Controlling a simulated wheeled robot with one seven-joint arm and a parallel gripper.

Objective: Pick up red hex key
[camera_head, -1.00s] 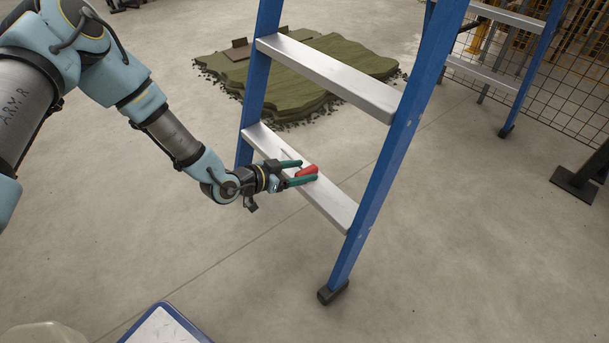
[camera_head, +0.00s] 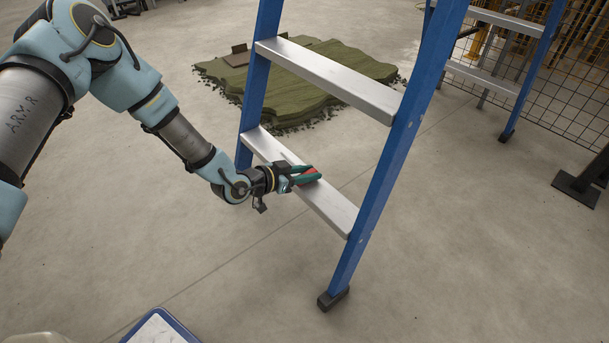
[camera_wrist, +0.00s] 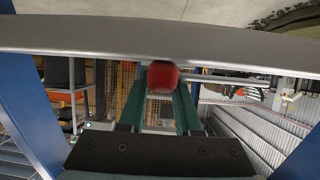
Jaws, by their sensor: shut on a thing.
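The red hex key (camera_head: 307,175) is at the lowest visible step of the blue ladder. Its red handle lies between the green fingers of my gripper (camera_head: 308,174), which are shut on it. In the wrist view the red handle (camera_wrist: 162,75) shows end-on between the fingertips (camera_wrist: 162,82), close to the step's edge. A thin metal shaft runs right from the handle there. I cannot tell whether the key still touches the step (camera_head: 333,206).
The blue ladder (camera_head: 385,165) stands around the step, with a higher step (camera_head: 330,80) above my gripper. Stacked turf (camera_head: 330,60) lies behind it. A blue-rimmed white tray (camera_head: 158,330) is at the bottom edge.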

